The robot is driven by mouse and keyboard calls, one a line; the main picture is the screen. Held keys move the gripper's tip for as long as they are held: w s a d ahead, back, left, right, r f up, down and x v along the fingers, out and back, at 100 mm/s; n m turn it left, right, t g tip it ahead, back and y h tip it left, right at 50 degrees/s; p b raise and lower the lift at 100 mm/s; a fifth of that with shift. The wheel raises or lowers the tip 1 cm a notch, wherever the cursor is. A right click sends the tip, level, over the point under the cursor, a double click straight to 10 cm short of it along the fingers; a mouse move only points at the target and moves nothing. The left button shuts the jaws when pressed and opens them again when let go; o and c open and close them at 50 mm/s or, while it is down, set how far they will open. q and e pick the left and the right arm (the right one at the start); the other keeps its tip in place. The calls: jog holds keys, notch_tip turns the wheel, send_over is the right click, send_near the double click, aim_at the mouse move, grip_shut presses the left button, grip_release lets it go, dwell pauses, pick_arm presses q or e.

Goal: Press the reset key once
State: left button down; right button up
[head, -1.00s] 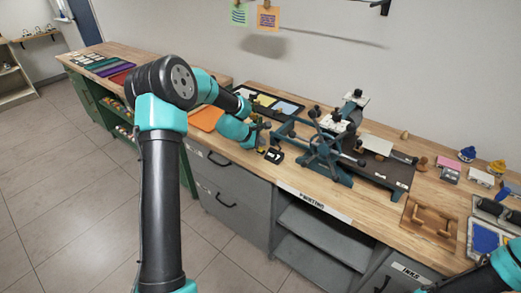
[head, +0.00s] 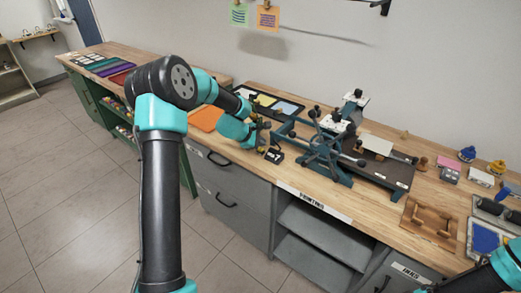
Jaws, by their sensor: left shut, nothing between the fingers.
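A small black counter-like device (head: 274,156) with a pale greenish face sits at the front edge of the wooden bench, left of the printing press. The reset key is too small to make out on it. My left gripper (head: 264,147) is shut and empty, just left of and above the device. I cannot tell whether its tips touch the device. My right arm shows only at the bottom right corner, and its gripper is out of the picture.
The press with its spoked wheel (head: 323,150) stands close on the right of the device. Behind is a black tray (head: 291,117) with coloured pads. An orange sheet (head: 206,118) lies to the left. A wooden frame (head: 430,222) lies at the right.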

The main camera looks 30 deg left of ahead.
aim_at(261, 150)
pick_arm(q)
jog(key=shift+f, duration=0.2)
dwell(0.7)
jog(key=shift+f, duration=0.25)
jog(key=shift+f, duration=0.45)
dwell(1.1)
jog(key=shift+r, duration=0.9)
jog(key=shift+r, duration=2.5)
